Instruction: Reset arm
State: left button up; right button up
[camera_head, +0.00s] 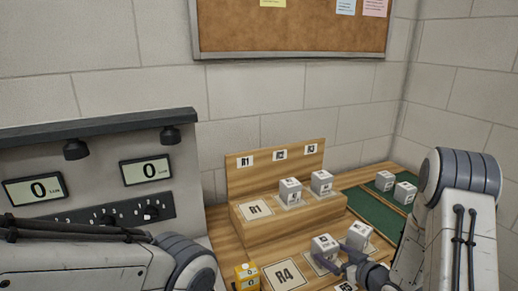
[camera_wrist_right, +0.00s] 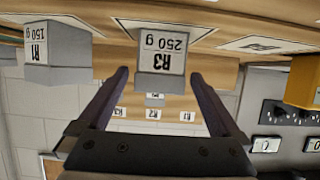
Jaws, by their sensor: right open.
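My right gripper (camera_head: 342,262) is low over the front of the bench in the head view. In the upside-down wrist view its two dark fingers (camera_wrist_right: 160,76) are spread apart, with a grey cube labelled R3 (camera_wrist_right: 162,62) between or just beyond their tips. Gaps show on both sides of the cube, and nothing is gripped. That cube also shows in the head view (camera_head: 325,246), resting on a white pad. A second cube, labelled R1 (camera_wrist_right: 55,58), stands beside it (camera_head: 358,236). My left arm enters at lower left; its gripper is out of frame.
A wooden step rack (camera_head: 275,168) holds two cubes (camera_head: 290,191) at the back. More cubes stand on a green mat (camera_head: 375,212) at right. A yellow box (camera_head: 246,278) stands beside the bare R4 pad (camera_head: 285,275). A panel with two displays (camera_head: 146,171) is at left.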

jog(key=x, duration=0.6)
jog(key=shift+w+f+p, duration=0.1)
jog(key=shift+w+p, duration=0.1)
jog(key=shift+p, duration=0.1)
